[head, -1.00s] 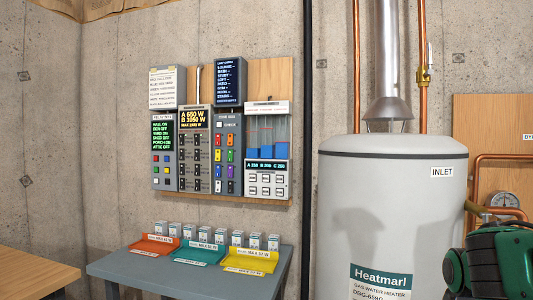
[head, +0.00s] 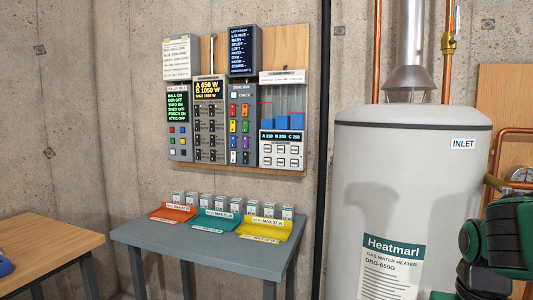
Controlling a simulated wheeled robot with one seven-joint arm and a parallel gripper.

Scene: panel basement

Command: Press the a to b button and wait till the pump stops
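The pump unit (head: 282,120) is a pale panel at the right end of the wooden wall board. It has clear columns with blue fill (head: 286,117) and red level marks, and a dark display (head: 281,136) with readings for A, B and C that are too small to read surely. Below it is a block of six white buttons (head: 281,155) in two rows; their labels are unreadable, so I cannot tell which is a to b. My green and black arm shows at the right edge. My gripper is outside the picture, and nothing of mine touches the panel.
Other panels with switches (head: 210,120) and coloured buttons fill the board (head: 262,45). A grey table (head: 205,250) with orange, teal and yellow trays stands below. A wooden table (head: 45,245) is at left. A water heater (head: 400,190) and black pipe (head: 322,140) are to the right.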

